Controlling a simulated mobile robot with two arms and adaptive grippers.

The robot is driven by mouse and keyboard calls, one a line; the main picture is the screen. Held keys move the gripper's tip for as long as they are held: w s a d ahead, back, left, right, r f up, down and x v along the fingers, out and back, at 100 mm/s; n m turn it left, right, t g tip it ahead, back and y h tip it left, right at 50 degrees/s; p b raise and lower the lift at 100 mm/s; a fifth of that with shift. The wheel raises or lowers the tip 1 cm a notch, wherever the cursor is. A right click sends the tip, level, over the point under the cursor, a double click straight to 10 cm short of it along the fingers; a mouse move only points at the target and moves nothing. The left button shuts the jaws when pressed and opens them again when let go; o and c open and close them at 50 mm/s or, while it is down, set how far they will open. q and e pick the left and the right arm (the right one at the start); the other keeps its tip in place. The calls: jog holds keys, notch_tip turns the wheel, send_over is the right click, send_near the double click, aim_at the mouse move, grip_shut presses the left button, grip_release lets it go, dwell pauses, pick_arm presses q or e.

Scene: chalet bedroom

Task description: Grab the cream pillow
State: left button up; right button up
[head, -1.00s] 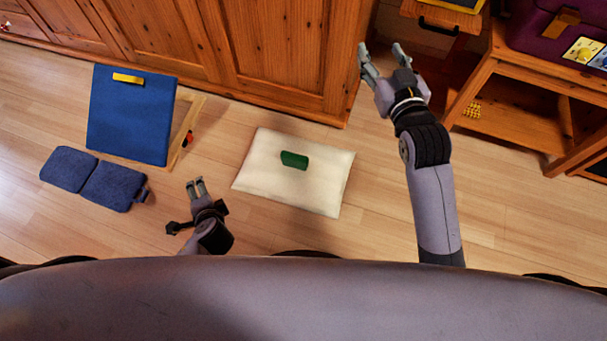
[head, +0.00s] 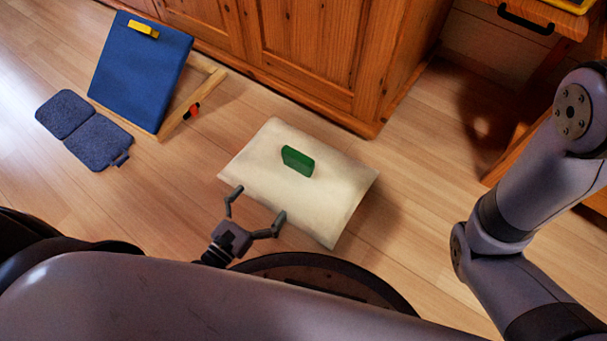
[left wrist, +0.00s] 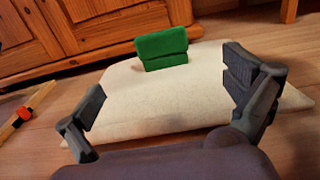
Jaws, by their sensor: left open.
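The cream pillow (head: 330,195) lies flat on the wooden floor in the head view, with a green block (head: 298,161) resting on top of it. My left gripper (head: 256,208) is open and empty at the pillow's near left edge. In the left wrist view the pillow (left wrist: 160,105) spreads between and beyond the two open fingers (left wrist: 170,98), and the green block (left wrist: 162,48) stands towards its far side. I cannot tell whether the fingers touch the pillow. My right arm shows at the right of the head view, but its gripper is out of the frame.
A wooden cabinet (head: 310,50) stands just behind the pillow. A blue board on a wooden frame (head: 140,70) and a dark blue folded cushion (head: 83,130) are at the left. A wooden table with a black handle (head: 525,18) is at the upper right. Floor right of the pillow is clear.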

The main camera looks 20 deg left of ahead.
aim_at(295, 161)
pick_arm(q)
jog(key=b+x, duration=0.4)
jog(key=x, duration=0.6)
jog(key=shift+w+d, duration=0.1)
jog(key=shift+w, duration=0.3)
jog(key=b+x, duration=0.2)
jog(key=x, duration=0.3)
jog(key=shift+f+b, duration=0.15)
jog(key=shift+b, duration=0.2)
jog(key=shift+w+d, duration=0.15)
jog(key=shift+w, duration=0.05)
jog(key=c, duration=1.8)
jog(key=shift+r, duration=0.25)
